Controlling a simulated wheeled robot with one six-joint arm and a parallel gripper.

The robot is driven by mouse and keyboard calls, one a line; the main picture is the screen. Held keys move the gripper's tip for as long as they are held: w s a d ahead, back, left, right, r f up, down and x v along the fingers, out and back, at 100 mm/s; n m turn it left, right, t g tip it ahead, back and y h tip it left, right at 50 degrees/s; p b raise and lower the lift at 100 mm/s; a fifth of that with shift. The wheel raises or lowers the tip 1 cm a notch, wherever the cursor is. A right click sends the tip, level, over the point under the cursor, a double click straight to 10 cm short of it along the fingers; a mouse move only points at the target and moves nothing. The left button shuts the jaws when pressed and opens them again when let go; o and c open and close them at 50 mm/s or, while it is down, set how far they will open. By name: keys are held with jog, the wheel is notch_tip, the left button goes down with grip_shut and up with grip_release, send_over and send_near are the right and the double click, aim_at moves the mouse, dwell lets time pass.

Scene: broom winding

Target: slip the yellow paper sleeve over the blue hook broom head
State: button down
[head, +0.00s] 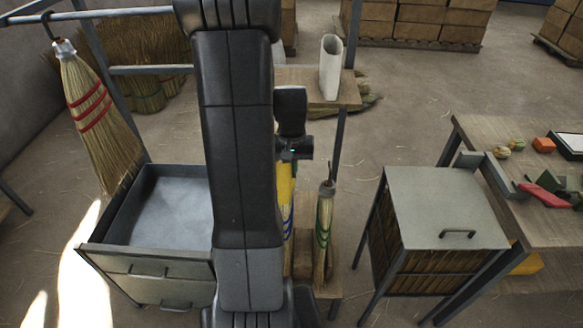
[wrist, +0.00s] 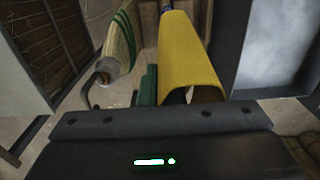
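The yellow paper sleeve (head: 285,187) stands upright below my gripper (head: 292,150) in the head view, partly behind my arm. In the wrist view the sleeve (wrist: 190,55) has its wide open end towards me. My gripper (wrist: 158,96) appears shut on the sleeve's left wall, a green finger outside it; the other finger is hard to make out. The blue hook broom (head: 288,225) shows its blue bands just below the sleeve. A bit of blue (wrist: 167,7) shows at the sleeve's far end. The broom's top and hook are hidden.
A green-banded broom (head: 323,235) with a hook stands close to the right. A grey drawer unit (head: 150,260) is on the left, and a metal-topped cabinet (head: 440,205) on the right. A red-banded broom (head: 97,115) hangs at upper left.

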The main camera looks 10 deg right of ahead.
jog(key=shift+f+b, duration=1.5)
jog(key=shift+f, duration=0.65)
jog(key=shift+f+b, duration=3.1)
jog(key=shift+f, duration=0.9)
jog(key=shift+r+p, duration=10.2)
jog(key=shift+r, duration=3.3)
